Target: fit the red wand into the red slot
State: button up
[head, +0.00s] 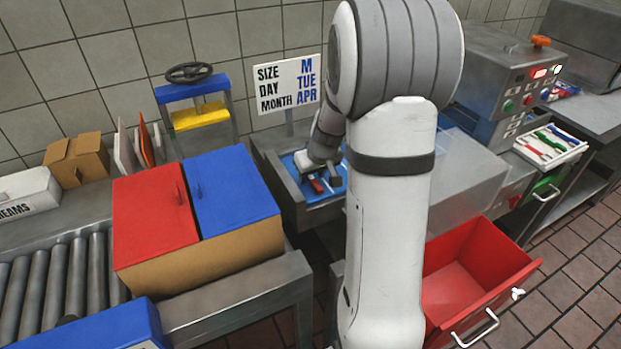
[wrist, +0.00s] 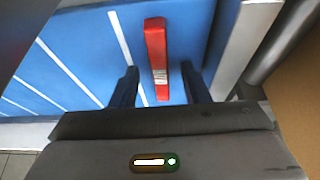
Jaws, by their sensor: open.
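A red bar, which looks like the red wand (wrist: 156,50), lies on a blue surface with white lines (wrist: 75,60) in the wrist view. It has a pale marking near its lower end. My gripper (wrist: 158,69) is open, with one dark finger on each side of the bar and a gap to both. In the head view my gripper (head: 327,181) is low over the blue tray (head: 293,164), and the red wand (head: 316,186) shows beside it, partly hidden. I cannot make out a separate red slot.
A box with red (head: 150,215) and blue (head: 235,190) lids stands left of the tray. An open red drawer (head: 490,262) juts out at the lower right. A white tray (head: 575,151) with coloured items sits at the right, below a control panel (head: 520,92).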

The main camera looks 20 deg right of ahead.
jog(key=shift+c, duration=0.3)
grip_shut()
